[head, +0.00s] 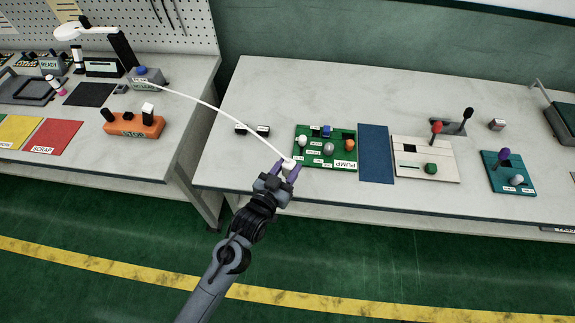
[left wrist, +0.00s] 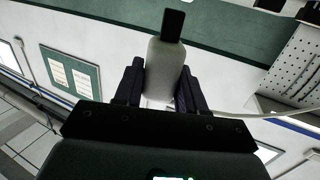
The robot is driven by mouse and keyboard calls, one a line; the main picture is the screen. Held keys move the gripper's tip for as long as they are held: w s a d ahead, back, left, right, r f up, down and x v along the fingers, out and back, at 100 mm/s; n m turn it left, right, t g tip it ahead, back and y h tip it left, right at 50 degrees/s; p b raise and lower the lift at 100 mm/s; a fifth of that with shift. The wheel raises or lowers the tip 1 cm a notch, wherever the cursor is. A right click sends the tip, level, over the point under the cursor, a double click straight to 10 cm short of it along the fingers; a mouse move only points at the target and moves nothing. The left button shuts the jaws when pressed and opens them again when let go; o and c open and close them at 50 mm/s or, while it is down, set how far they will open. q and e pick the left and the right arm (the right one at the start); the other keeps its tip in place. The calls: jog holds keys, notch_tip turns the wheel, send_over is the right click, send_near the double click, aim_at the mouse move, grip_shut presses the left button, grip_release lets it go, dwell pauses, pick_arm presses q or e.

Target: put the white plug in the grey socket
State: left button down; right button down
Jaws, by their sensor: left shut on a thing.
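The white plug (head: 289,163) is between the fingers of my left gripper (head: 286,171), at the front left corner of the green PUMP board in the picture. A white cable runs from it to the left bench. In the left wrist view the plug (left wrist: 165,70) is a pale body with a dark tip, pointing away from the palm, with a finger of my left gripper (left wrist: 158,88) on each side. On the green board (head: 314,162), a grey round part (head: 328,148) may be the grey socket; I cannot tell for sure. My right gripper is not in view.
The board also carries white (head: 303,140), blue (head: 326,131) and orange (head: 350,145) parts. A blue mat (head: 376,155) and a pale lever panel (head: 410,172) lie to its right. A grey box (head: 147,82) at the cable's far end and an orange block (head: 135,125) stand left.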

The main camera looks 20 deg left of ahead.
pick_arm(q)
jog(key=shift+f+b, duration=0.9)
jog(key=shift+f, duration=1.75)
jog(key=shift+f, duration=0.5)
jog(key=c, duration=0.6)
grip_release()
jog(key=shift+o, duration=0.2)
jog(key=shift+s, duration=0.1)
jog(key=s+a+p, duration=0.1)
jog(key=s, duration=0.9)
jog(key=shift+s+r, duration=0.3)
jog(key=shift+r, duration=0.1)
jog(key=shift+a, duration=0.1)
